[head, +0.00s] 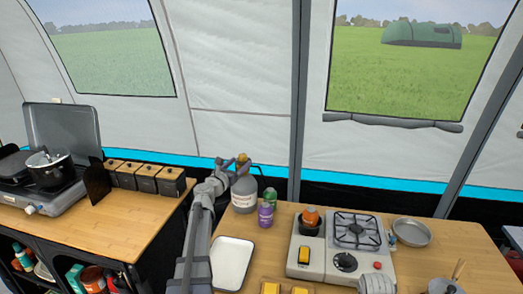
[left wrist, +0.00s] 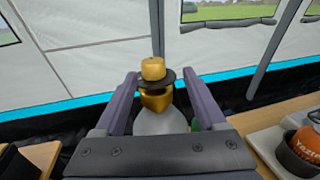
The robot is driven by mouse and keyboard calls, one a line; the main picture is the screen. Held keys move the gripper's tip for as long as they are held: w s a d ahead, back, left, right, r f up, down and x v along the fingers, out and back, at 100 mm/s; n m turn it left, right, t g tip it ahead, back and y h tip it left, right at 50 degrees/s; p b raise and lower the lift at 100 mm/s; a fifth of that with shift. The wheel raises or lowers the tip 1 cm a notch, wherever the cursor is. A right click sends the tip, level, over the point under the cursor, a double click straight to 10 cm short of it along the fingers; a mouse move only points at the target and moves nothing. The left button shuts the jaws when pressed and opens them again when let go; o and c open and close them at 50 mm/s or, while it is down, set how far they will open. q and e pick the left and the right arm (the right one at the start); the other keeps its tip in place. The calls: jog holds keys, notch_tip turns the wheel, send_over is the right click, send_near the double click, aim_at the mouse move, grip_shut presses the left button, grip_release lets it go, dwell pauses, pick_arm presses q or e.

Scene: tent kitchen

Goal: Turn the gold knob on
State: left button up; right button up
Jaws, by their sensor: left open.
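The gold knob (head: 243,159) sits on top of a grey gas bottle (head: 243,196), which stands at the back left of the right-hand wooden counter. My left gripper (head: 235,163) is at the knob's height, close to the bottle's top. In the left wrist view the knob (left wrist: 153,69) has a dark disc under its cap and shows between the open fingers (left wrist: 161,77), with gaps on both sides. No contact is visible there. The bottle's lower part is hidden by the gripper body. A grey shape at the head view's bottom edge may be part of my right arm; its jaws are unclear.
A purple bottle (head: 265,215) and a green one (head: 270,195) stand just right of the gas bottle. A white tray (head: 232,263) lies in front. A stove (head: 342,255) with its own black knob is to the right. The tent wall (head: 240,90) rises behind.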

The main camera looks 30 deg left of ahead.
pick_arm(q)
jog(key=shift+w+a+r+n, duration=0.2)
jog(key=shift+w+a+n, duration=0.1)
jog(key=shift+w+a, duration=0.2)
jog(key=w, duration=0.7)
jog(key=shift+w+a, duration=0.15)
jog(key=shift+w, duration=0.05)
jog(key=shift+c, duration=0.2)
grip_shut()
